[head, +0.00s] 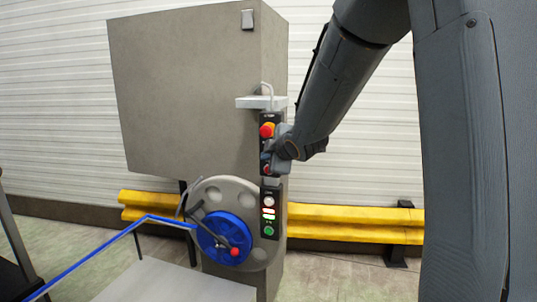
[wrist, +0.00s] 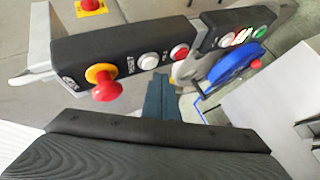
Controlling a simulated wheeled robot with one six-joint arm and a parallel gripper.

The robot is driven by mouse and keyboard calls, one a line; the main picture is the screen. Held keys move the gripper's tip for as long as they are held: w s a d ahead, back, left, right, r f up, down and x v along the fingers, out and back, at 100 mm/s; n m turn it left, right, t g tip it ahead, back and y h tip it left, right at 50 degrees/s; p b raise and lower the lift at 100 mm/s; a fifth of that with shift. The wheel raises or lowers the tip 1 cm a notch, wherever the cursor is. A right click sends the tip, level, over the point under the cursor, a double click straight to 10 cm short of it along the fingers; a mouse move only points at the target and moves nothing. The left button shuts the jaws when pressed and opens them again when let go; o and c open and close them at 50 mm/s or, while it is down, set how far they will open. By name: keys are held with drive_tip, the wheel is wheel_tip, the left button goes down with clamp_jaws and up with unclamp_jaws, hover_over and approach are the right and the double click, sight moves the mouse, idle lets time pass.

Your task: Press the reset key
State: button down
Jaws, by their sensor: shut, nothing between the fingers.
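In the wrist view a black upper button panel (wrist: 122,50) carries a red mushroom button (wrist: 104,90) on a yellow collar, a white key (wrist: 149,61) and a red key (wrist: 180,52). Small white lettering stands beside the keys; I cannot read surely which one says reset. My gripper (wrist: 160,92) is shut and empty, its fingertips just in front of the panel near the white and red keys. I cannot tell whether they touch. In the head view my gripper (head: 267,157) covers the middle of the upper panel, below the mushroom button (head: 266,130).
A lower panel (head: 270,220) has a white key, lit indicators and a green key (head: 269,231). A blue handwheel (head: 224,238) with a red knob sits beside it. A grey cabinet (head: 190,90) stands behind, and a yellow guard rail (head: 350,215) runs along the wall.

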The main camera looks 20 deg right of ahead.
idle(0.7)
drive_tip(key=shift+w+d, duration=0.25)
drive_tip(key=shift+w, duration=0.1)
drive_tip(key=shift+w+d, duration=0.25)
drive_tip(key=shift+w, duration=0.1)
idle(0.8)
drive_tip(key=shift+s+a, duration=0.5)
drive_tip(key=shift+s, duration=0.2)
drive_tip(key=shift+b, duration=0.3)
drive_tip(key=shift+s+a+b, duration=0.65)
drive_tip(key=shift+s+a, duration=0.05)
drive_tip(key=shift+s, duration=0.35)
drive_tip(key=shift+s+a+b, duration=0.65)
drive_tip(key=shift+s+a, duration=0.05)
drive_tip(key=shift+s, duration=0.35)
